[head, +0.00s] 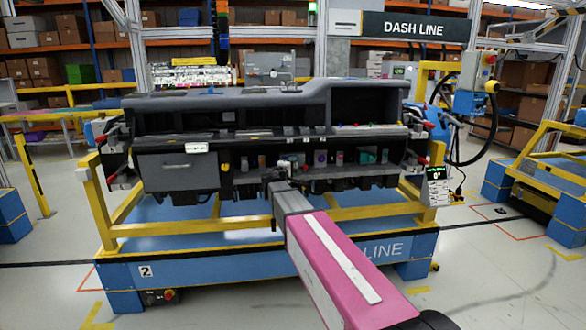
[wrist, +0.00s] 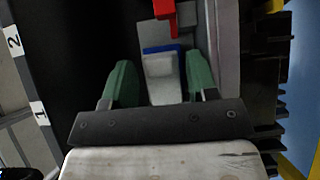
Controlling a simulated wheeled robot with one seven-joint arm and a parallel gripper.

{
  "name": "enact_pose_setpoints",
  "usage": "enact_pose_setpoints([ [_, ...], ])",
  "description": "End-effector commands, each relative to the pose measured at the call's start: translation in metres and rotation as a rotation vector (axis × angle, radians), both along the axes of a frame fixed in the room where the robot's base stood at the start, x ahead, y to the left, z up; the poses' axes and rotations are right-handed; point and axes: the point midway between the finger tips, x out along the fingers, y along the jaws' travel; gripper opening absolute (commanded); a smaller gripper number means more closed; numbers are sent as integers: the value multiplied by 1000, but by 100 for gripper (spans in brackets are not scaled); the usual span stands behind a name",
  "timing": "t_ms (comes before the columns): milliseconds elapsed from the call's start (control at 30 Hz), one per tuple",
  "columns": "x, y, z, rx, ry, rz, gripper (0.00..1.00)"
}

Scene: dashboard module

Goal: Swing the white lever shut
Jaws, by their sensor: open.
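My gripper (wrist: 159,72) is open in the wrist view, its two green fingers spread apart. A whitish block-like piece (wrist: 163,78), which looks like the white lever, lies between the fingers, with a gap on its left. It is close to the right finger; I cannot tell whether they touch. A blue strip (wrist: 163,49) borders its upper end. In the head view my gripper (head: 275,176) is at the lower middle of the dashboard module (head: 165,147). The lever cannot be made out there, and its angle is unclear.
A red part (wrist: 165,10) sits just above the blue strip in the wrist view. Dark ribbed parts (wrist: 265,75) stand to the right. The module rests on a yellow frame (head: 355,213) over a blue base (head: 190,265). Small coloured parts line the module's lower shelf.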

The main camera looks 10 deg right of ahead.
Motion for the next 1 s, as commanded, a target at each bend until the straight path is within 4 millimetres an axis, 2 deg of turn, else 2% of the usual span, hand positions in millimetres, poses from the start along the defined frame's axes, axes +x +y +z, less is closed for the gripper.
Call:
enact_pose_setpoints([
  [300,2,-1,0,0,0,1,53],
  [333,2,-1,0,0,0,1,47],
  [400,2,-1,0,0,0,1,24],
  [433,2,-1,0,0,0,1,16],
  [633,2,-2,0,0,0,16,16],
  [1000,10,-8,0,0,0,185,16],
])
